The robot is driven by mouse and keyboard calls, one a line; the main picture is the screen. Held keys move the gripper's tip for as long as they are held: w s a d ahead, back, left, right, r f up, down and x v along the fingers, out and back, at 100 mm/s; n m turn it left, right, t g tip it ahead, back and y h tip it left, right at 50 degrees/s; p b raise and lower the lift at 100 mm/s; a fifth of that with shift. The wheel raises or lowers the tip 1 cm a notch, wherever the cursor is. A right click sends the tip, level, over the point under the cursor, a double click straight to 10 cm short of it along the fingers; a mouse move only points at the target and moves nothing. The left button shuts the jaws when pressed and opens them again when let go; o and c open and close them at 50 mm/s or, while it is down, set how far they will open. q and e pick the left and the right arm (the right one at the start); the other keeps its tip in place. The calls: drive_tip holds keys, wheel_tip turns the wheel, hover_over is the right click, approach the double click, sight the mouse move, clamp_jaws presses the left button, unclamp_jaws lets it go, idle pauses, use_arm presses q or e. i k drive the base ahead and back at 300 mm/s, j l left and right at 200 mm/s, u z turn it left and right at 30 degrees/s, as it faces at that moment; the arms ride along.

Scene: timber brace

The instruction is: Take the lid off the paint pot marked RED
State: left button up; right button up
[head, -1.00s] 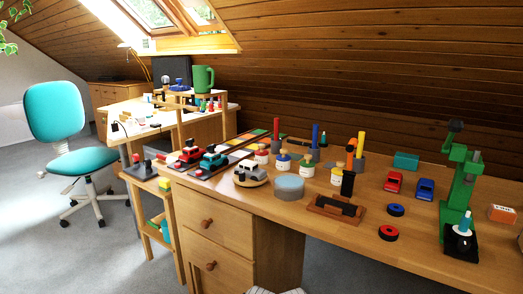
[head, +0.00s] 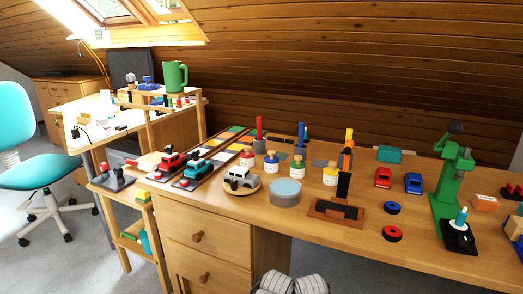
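The paint pot with a red band (head: 247,159) stands upright on the long wooden desk, leftmost in a row of small white pots. It has a rounded tan top, which appears to be in place. The lettering on its label is too small to read. Beside it stand similar pots with a blue band (head: 271,164), a green band (head: 297,169) and a yellow band (head: 330,176).
A red upright piece (head: 259,128) rises behind. A black-and-wood stand (head: 337,210) and a green machine (head: 447,190) are farther right. The teal chair (head: 20,150) is at left.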

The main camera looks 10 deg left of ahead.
sight(247, 154)
drive_tip(key=i+j+z, duration=0.1)
drive_tip(key=j+z, duration=0.4)
drive_tip(key=j, duration=0.15)
drive_tip(key=j+z, duration=0.5)
drive_tip(key=j, duration=0.15)
